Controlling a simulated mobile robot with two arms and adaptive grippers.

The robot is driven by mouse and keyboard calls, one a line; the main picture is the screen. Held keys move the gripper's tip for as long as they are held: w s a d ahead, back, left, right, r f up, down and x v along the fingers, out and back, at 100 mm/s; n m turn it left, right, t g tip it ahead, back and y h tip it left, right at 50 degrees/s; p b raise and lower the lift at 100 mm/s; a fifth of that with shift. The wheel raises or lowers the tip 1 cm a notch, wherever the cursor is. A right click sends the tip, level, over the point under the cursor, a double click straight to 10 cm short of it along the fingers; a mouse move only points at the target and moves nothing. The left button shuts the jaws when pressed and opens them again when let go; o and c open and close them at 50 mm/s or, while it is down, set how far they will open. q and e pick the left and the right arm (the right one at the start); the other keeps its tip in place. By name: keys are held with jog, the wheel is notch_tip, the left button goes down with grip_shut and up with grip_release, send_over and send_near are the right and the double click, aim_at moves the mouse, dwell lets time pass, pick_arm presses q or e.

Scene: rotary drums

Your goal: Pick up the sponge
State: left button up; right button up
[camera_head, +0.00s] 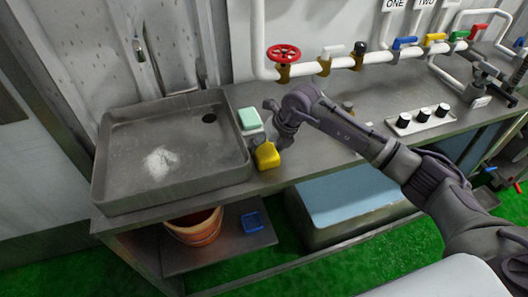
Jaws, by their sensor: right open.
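A mint-green block (249,118), which looks like the sponge, sits on the counter against the right side of the sink, with a paler part below it. A yellow object (267,156) stands near the counter's front edge, just below the block in the picture; its exact kind is hard to tell. My right gripper (271,122) is open and empty, just right of the mint-green block and above the yellow object. I cannot tell whether it touches either one. My left gripper is not in view.
A metal sink (120,160) with white powder (160,162) fills the counter's left. Pipes with a red wheel valve (284,54) run along the wall. A panel with black knobs (423,115) lies right. Below are a terracotta pot (193,229) and a blue tray (253,222).

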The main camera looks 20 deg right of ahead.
aim_at(268, 146)
jog(key=shift+f, duration=0.2)
dwell(0.3)
jog(key=c, duration=0.6)
jog(key=shift+r, duration=0.45)
jog(key=r, duration=0.1)
jog(key=r+b, duration=0.1)
jog(key=r, duration=0.2)
jog(key=shift+w+d+b, duration=0.3)
jog(key=shift+d+b, duration=0.05)
jog(key=shift+d, duration=0.05)
jog(key=w+d+r+b, duration=0.1)
jog(key=w+d+r, duration=0.1)
jog(key=w+d+r+b, duration=0.1)
jog(key=w+d+r, duration=0.1)
jog(key=d, duration=0.1)
jog(key=w+d+r, duration=0.2)
jog(key=d, duration=0.1)
jog(key=shift+w+d+r+b, duration=0.2)
jog(key=shift+w+r+b, duration=0.15)
jog(key=shift+b, duration=0.05)
jog(key=shift+c, duration=0.2)
